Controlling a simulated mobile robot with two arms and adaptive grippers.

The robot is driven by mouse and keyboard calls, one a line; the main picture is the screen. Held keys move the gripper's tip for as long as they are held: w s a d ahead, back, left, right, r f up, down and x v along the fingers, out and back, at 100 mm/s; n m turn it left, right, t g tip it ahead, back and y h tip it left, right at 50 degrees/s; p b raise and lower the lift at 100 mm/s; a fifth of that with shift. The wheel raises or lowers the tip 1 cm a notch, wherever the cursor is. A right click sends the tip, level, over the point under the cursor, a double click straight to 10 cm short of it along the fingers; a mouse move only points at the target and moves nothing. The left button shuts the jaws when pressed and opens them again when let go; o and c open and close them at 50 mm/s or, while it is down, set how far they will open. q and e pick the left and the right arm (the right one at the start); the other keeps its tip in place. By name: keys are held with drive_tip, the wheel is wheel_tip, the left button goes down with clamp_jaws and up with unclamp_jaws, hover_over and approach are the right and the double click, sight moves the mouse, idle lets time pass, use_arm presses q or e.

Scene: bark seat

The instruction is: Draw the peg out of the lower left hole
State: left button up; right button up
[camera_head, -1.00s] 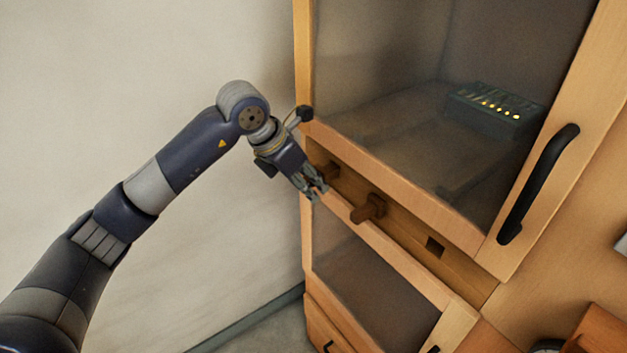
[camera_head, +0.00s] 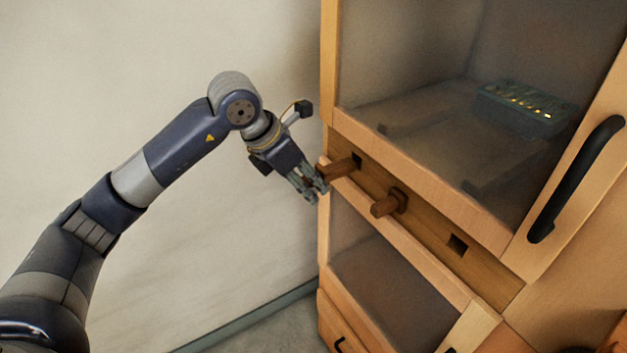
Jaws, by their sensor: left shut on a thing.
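My left gripper (camera_head: 313,186) is shut on a brown wooden peg (camera_head: 338,170) in front of the left end of the cabinet's wooden strip. The peg points from my fingers toward the left square hole (camera_head: 357,159). Dark opening shows beside the peg's far end; I cannot tell whether its tip is still inside the hole. Its near end is hidden by my fingers. A second peg (camera_head: 386,205) sticks out of the middle of the strip. The right square hole (camera_head: 457,245) is empty. My right gripper is not in view.
The strip (camera_head: 425,222) runs between an upper glazed door with a black handle (camera_head: 575,178) and a lower glazed compartment (camera_head: 385,275). A dark device with yellow lights (camera_head: 525,105) sits behind the upper glass. Free room lies left of the cabinet, before the pale wall (camera_head: 150,60).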

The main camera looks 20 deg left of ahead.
use_arm(q)
drive_tip(key=shift+s+a+b, duration=0.45)
drive_tip(key=shift+s+a, duration=0.35)
drive_tip(key=shift+s, duration=0.2)
